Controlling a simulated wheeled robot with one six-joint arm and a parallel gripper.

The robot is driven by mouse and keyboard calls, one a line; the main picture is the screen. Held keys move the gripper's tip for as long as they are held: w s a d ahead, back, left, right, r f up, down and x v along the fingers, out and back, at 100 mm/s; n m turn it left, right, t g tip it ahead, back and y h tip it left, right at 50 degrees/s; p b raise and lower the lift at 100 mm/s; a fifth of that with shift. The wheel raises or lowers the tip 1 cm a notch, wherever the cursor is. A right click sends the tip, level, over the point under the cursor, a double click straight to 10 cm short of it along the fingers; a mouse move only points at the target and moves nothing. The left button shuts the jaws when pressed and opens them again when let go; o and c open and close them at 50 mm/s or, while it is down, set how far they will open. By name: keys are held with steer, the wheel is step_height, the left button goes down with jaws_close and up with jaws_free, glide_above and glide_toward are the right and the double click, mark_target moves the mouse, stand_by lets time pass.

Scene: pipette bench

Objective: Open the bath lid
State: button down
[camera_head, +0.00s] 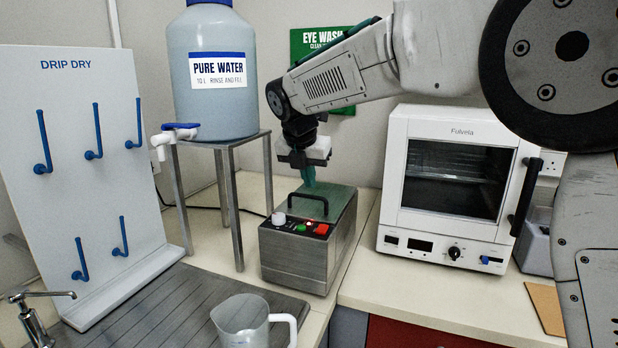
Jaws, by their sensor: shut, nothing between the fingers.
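The bath (291,259) is a grey metal box on the bench in the middle of the view. Its greenish lid (341,207) lies flat on top, and a dark arched handle (309,196) stands on it. On the front are a white knob, a green button and a red switch, with a small red light. My gripper (308,178) points down just above the lid, beside or behind the handle. Its teal fingers are together with nothing between them. I cannot tell whether the fingertips touch the lid or handle.
A pure water carboy (211,108) stands on a metal stand (234,141) left of the bath. A white oven (446,188) stands to the right. A clear jug (241,322) is in front, by the grooved draining board (190,300). A drip-dry rack (75,190) is at the left.

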steer(key=shift+s+r, duration=0.1)
stand_by(0.7)
steer(key=s+a+r, duration=0.3)
steer(key=s+r, duration=0.3)
steer(key=r, duration=0.2)
steer(key=t+h, duration=0.1)
steer(key=t, duration=0.2)
glide_toward(314, 211)
steer(key=x, duration=0.5)
steer(key=shift+w, duration=0.15)
steer(key=shift+r, duration=0.1)
steer(key=shift+r, duration=0.1)
